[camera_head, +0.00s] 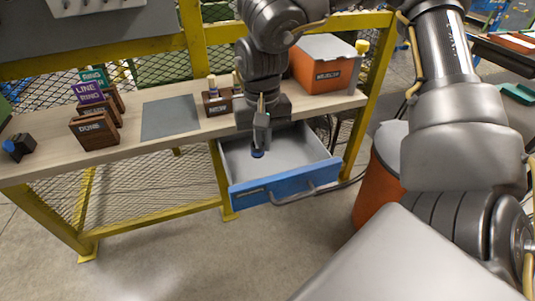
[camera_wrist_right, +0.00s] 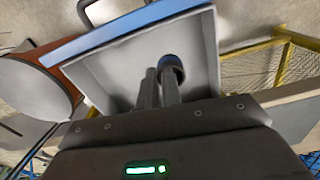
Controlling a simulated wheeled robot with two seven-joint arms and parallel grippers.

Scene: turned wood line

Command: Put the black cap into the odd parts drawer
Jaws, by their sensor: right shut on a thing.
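The odd parts drawer (camera_head: 292,190) is pulled open under the bench, with a blue front, a bar handle and a grey inside; its front label is too small to read. It also shows in the right wrist view (camera_wrist_right: 112,75). My right gripper (camera_head: 260,138) points down over the drawer, shut on a small dark cap (camera_head: 257,153) that shows some blue. In the right wrist view the cap (camera_wrist_right: 173,67) is a dark round piece with a blue rim at the fingertips. The drawer floor lies behind it; I cannot tell whether they touch. My left gripper is not in view.
On the bench are wooden label holders (camera_head: 93,126), a grey mat (camera_head: 170,118), a black and blue piece (camera_head: 18,148), a small wooden stand (camera_head: 217,103) and an orange bin (camera_head: 322,70). Yellow frame posts flank the drawer. An orange drum (camera_head: 372,195) stands to its right.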

